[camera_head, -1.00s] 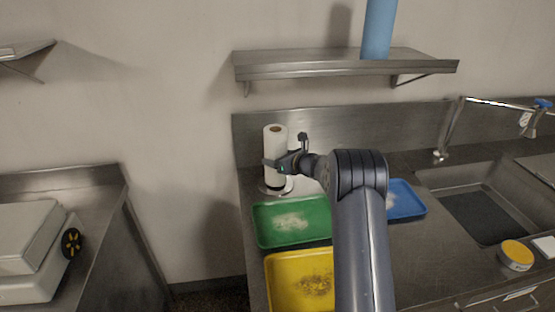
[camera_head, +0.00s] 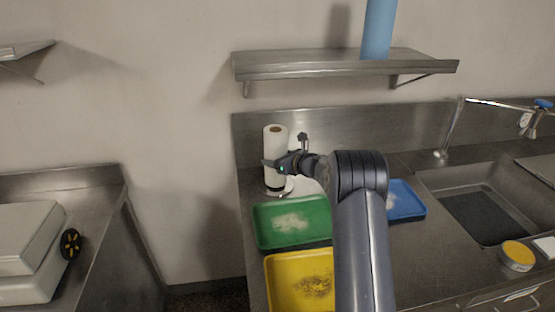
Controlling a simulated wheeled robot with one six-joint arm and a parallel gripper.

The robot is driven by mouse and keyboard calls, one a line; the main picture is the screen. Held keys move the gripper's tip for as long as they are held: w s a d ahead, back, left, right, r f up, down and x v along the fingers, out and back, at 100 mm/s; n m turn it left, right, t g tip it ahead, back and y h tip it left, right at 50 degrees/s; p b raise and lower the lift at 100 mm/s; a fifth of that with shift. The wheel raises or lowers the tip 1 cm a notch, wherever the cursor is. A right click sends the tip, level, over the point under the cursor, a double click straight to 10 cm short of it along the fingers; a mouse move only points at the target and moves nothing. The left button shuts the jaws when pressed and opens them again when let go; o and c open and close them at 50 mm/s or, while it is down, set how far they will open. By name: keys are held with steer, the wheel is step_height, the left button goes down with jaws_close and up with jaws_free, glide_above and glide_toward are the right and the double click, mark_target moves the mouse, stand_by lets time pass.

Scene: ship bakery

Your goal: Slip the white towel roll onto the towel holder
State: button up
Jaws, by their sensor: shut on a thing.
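The white towel roll (camera_head: 274,143) stands upright at the back left of the steel counter, a brown core showing at its top. My gripper (camera_head: 272,165) is shut on the roll from the right, around its lower half. A pale round base (camera_head: 287,188), apparently of the towel holder, shows partly at the roll's foot. The holder's post does not show, and I cannot tell how far the roll is on it or whether it rests on the base.
A green tray (camera_head: 265,236) and a yellow tray (camera_head: 277,290) lie in front of the roll. A blue tray (camera_head: 414,204) lies right, partly behind my arm. A steel shelf (camera_head: 300,68) with a blue cylinder (camera_head: 378,28) hangs above. A sink (camera_head: 480,212) is at right.

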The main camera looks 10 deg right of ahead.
steer(key=shift+f+b, duration=0.55)
steer(key=shift+f, duration=0.05)
steer(key=o, duration=0.9)
steer(key=b+v, duration=0.2)
steer(key=v, duration=0.9)
stand_by(0.3)
steer(key=shift+p+x, duration=0.65)
steer(key=shift+x, duration=3.65)
steer(key=shift+s+d, duration=0.1)
